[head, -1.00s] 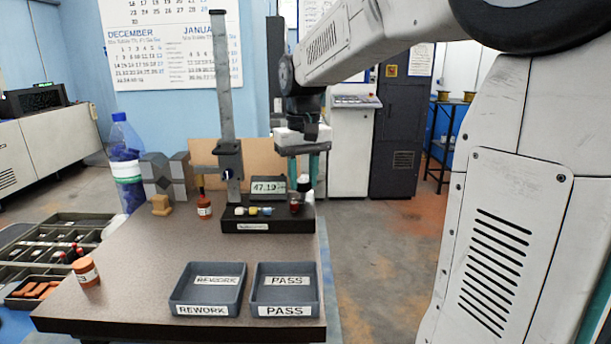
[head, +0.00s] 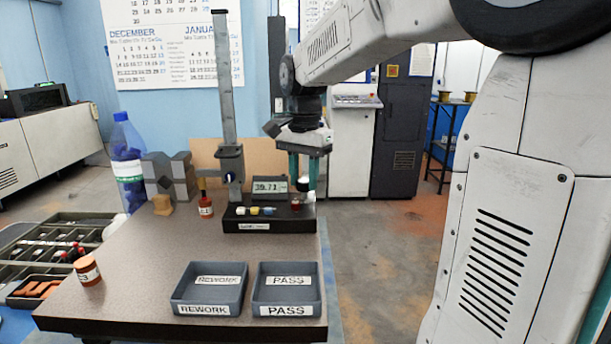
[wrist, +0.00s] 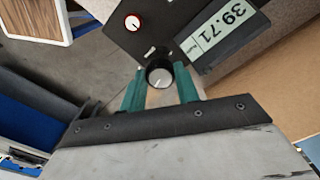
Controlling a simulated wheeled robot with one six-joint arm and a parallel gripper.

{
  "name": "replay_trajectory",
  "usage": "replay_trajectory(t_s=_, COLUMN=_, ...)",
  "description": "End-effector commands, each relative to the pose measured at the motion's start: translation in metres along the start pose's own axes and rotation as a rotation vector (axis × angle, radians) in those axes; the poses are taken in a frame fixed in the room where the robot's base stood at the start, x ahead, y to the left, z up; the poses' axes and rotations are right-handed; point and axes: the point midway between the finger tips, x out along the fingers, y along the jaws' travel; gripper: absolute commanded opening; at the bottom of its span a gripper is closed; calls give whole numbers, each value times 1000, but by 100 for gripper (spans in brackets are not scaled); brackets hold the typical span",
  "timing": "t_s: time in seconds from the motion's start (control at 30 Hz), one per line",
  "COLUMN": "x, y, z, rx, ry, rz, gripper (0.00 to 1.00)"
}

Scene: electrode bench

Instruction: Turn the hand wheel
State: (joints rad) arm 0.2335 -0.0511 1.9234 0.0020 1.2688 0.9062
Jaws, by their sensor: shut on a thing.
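The hand wheel (wrist: 160,76) is a small round knob with a pale face and dark rim, in the middle of the wrist view. My gripper (wrist: 161,88) has its two green fingers on either side of the wheel and is shut on it. In the head view my gripper (head: 304,172) points down at the right end of the gauge's dark base (head: 250,225). The wheel is mostly hidden there. The gauge's display (head: 269,185) reads 39.71, and it also shows in the wrist view (wrist: 218,32).
The gauge's column (head: 225,90) stands left of my gripper. REWORK (head: 209,308) and PASS (head: 285,309) trays lie at the front of the table.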

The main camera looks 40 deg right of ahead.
Motion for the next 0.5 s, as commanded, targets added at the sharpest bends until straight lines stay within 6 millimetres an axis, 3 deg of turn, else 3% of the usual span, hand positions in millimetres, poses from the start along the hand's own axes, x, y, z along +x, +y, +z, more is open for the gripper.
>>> replay_trajectory(t_s=0.5, x=0, y=2, z=-2, rx=330, ry=5, rz=4, gripper=9)
